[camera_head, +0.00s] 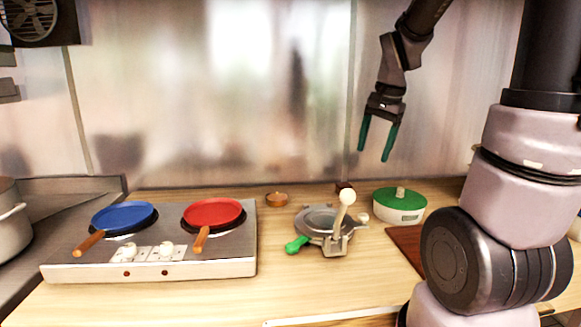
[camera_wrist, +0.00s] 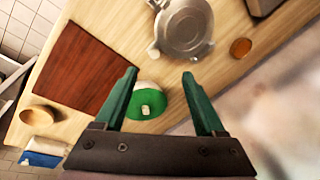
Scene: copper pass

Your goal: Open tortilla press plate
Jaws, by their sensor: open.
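The tortilla press (camera_head: 321,222) is a round grey metal press on the wooden counter. My gripper (camera_head: 377,148) hangs high above the counter, behind and to the right of the press. Its two green fingers are spread and empty, and they also show in the wrist view (camera_wrist: 160,78).
A white pot with a green lid (camera_head: 400,202) stands right of the press. A two-burner stove (camera_head: 150,268) with a blue pan (camera_head: 124,217) and a red pan (camera_head: 213,212) is at left.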

